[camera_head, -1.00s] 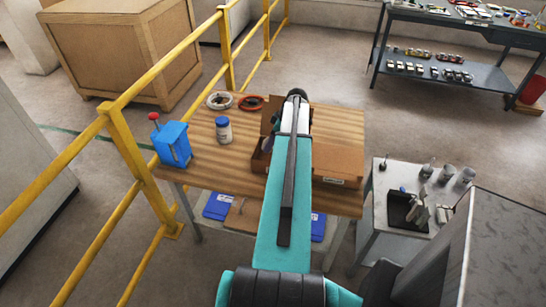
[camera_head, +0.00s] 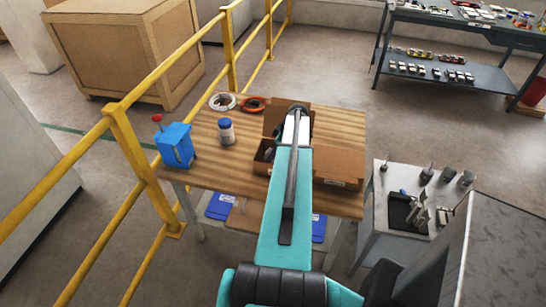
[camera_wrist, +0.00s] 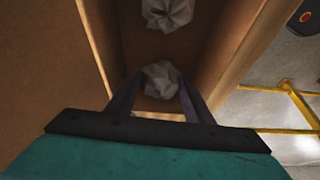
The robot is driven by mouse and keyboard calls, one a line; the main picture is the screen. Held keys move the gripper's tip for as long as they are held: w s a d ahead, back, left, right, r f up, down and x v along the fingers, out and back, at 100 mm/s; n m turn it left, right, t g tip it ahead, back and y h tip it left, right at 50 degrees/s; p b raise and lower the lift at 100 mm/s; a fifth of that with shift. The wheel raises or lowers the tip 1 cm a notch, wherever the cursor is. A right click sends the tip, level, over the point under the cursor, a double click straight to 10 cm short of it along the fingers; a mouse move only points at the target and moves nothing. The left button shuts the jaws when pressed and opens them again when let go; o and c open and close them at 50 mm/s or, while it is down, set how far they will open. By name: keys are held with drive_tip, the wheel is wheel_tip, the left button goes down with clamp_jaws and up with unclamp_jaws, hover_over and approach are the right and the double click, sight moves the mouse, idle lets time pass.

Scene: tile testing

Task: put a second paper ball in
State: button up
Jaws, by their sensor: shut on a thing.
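An open cardboard box (camera_head: 338,168) stands on the wooden table, with its flaps spread and its middle hidden by my arm. In the wrist view, its brown inner walls (camera_wrist: 225,45) rise on both sides of my gripper (camera_wrist: 157,88). The gripper is shut on a crumpled grey-white paper ball (camera_wrist: 160,78), held between the two dark fingers. Another paper ball (camera_wrist: 167,12) lies in the box beyond it, apart from the held one. I cannot tell whether the held ball touches the box floor. The gripper's fingers are hidden in the head view.
On the wooden table (camera_head: 215,172) are a blue device with a red knob (camera_head: 175,145), a white bottle with a blue cap (camera_head: 226,132) and tape rolls (camera_head: 223,102). A yellow railing (camera_head: 130,150) runs along the left. A small grey side table (camera_head: 385,240) stands right.

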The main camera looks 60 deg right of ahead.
drive_tip(key=shift+f+p, duration=0.45)
drive_tip(key=shift+f, duration=1)
drive_tip(key=shift+f, duration=0.15)
drive_tip(key=o, duration=1)
drive_tip(key=shift+r, duration=0.2)
drive_tip(key=shift+b+v, duration=2.2)
drive_tip(key=shift+v, duration=3.75)
drive_tip(key=shift+r, duration=0.1)
